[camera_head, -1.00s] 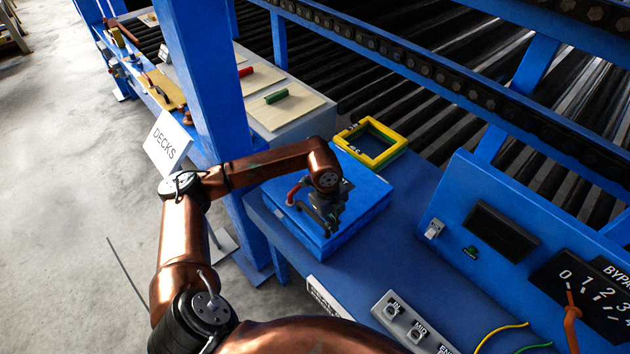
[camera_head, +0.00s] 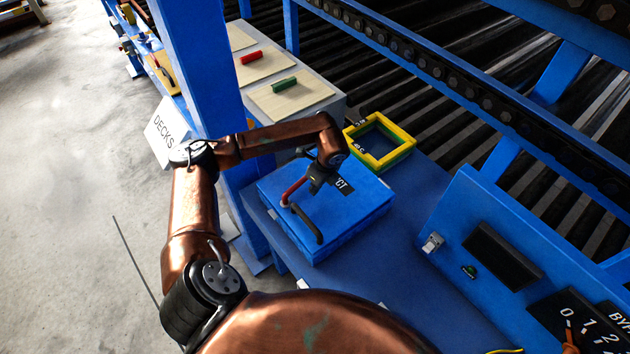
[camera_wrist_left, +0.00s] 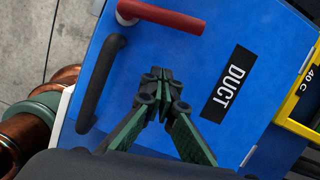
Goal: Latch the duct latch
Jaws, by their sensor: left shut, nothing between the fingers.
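The blue duct box (camera_head: 350,217) stands on the blue bench, its top face labelled DUCT (camera_wrist_left: 228,85). A red lever (camera_head: 293,190) is on its top, and it shows in the left wrist view (camera_wrist_left: 165,18) too. A black curved handle (camera_head: 307,222) lies near the box's front left edge, and it also shows in the left wrist view (camera_wrist_left: 96,85). My left gripper (camera_wrist_left: 157,74) is shut and empty over the box's top, between the black handle and the label, apart from the lever. My right gripper is out of view.
A yellow and green frame (camera_head: 384,142) lies behind the box; a blue post (camera_head: 195,70) stands at the left. A blue control panel (camera_head: 510,250) rises at the right. Bare bench (camera_head: 385,270) lies between box and panel.

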